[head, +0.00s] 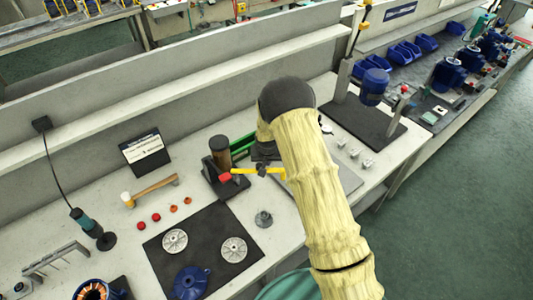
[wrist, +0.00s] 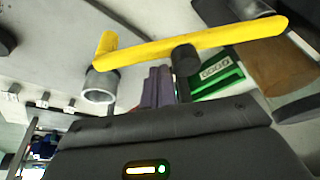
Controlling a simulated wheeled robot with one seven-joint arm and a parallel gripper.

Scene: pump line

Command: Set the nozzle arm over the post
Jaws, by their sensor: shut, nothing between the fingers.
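The nozzle arm is a yellow bar (head: 245,171) beside the dark dispenser stand in the head view. It also crosses the top of the wrist view (wrist: 225,38), with a bent end, a grey ring-like nozzle (wrist: 100,85) and a short dark knob (wrist: 186,60). My gripper (wrist: 160,86) is shut and empty, its fingertips close to the knob; I cannot tell whether they touch. In the head view my arm mostly hides the gripper. A small grey flanged piece with a raised centre (head: 263,218) stands on the bench in front; I cannot tell whether it is the post.
A brown cylinder (head: 220,150) stands on the dispenser, also in the wrist view (wrist: 280,65). A black mat (head: 215,225) holds metal discs and a blue housing (head: 189,283). Small metal pieces (head: 354,153) sit right.

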